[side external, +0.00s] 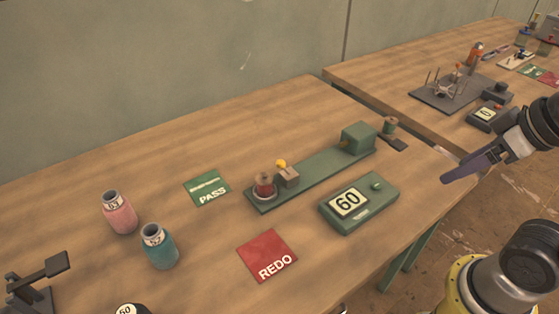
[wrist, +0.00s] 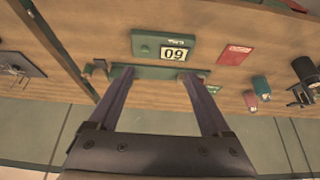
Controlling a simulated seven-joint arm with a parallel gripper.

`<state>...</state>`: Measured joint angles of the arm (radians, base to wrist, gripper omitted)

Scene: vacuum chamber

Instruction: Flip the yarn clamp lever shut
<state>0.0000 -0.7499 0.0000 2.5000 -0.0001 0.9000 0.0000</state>
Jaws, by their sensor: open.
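A long green tester base (side external: 325,172) lies on the near wooden table. A small tan block (side external: 288,178) sits near its left end, with a yellow ball knob (side external: 281,163) above it; this looks like the clamp and lever, but its exact position is too small to read. A reddish-brown spool (side external: 264,186) stands beside it. A green box (side external: 358,137) is at the other end. My gripper (side external: 447,178) is open and empty, to the right of the base and apart from it. In the wrist view, my fingers (wrist: 158,76) frame part of the green base (wrist: 160,72), partly hiding it.
A green display unit reading 60 (side external: 360,203) sits in front of the base. A second table (side external: 400,80) stands behind, across a gap.

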